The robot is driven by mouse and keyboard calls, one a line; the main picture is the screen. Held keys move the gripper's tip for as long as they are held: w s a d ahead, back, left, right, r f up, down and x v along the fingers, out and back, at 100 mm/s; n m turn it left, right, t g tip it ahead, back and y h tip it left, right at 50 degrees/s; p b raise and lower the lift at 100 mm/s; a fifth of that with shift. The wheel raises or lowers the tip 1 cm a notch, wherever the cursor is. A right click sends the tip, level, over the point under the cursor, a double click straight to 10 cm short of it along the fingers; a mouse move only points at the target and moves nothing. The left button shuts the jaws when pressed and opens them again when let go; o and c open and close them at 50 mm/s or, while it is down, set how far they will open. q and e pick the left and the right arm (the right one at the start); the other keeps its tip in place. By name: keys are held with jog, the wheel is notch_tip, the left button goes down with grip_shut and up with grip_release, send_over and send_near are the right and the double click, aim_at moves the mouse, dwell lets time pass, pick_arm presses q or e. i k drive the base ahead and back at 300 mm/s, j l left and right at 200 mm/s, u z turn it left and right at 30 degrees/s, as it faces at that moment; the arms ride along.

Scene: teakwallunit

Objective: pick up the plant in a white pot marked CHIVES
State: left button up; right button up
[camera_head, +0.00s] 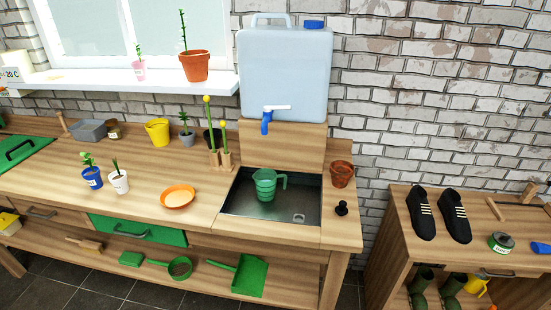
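A small white pot (119,183) with a thin green plant stands on the wooden worktop, left of the orange dish. It has a dark mark on its front, too small to read. A blue pot (92,179) with a leafy plant stands close on its left, with a light label. Neither of my grippers shows in the head view.
An orange dish (178,197) lies to the right of the white pot. Behind are a yellow pot (158,132), a grey potted plant (187,137) and a grey tray (89,130). A sink (240,203) holds a green jug (265,187).

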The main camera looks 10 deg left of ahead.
aim_at(118, 178)
jog(key=u, duration=1.45)
jog(key=z, duration=0.6)
jog(key=j+z, duration=0.15)
jog(key=z, duration=0.3)
jog(key=i+j+z, duration=0.1)
jog(key=z, duration=0.35)
jog(key=j+z, duration=0.3)
jog(key=z, duration=0.15)
jog(key=k+j+z, duration=0.1)
jog(key=j+z, duration=0.25)
jog(key=k+j+z, duration=0.15)
jog(key=j+z, duration=0.2)
jog(key=j, duration=0.15)
jog(key=k+j+z, duration=0.2)
jog(key=j, duration=0.25)
jog(key=k+j+z, duration=0.2)
jog(key=j, duration=0.25)
jog(key=k+j, duration=0.6)
jog(key=j, duration=0.25)
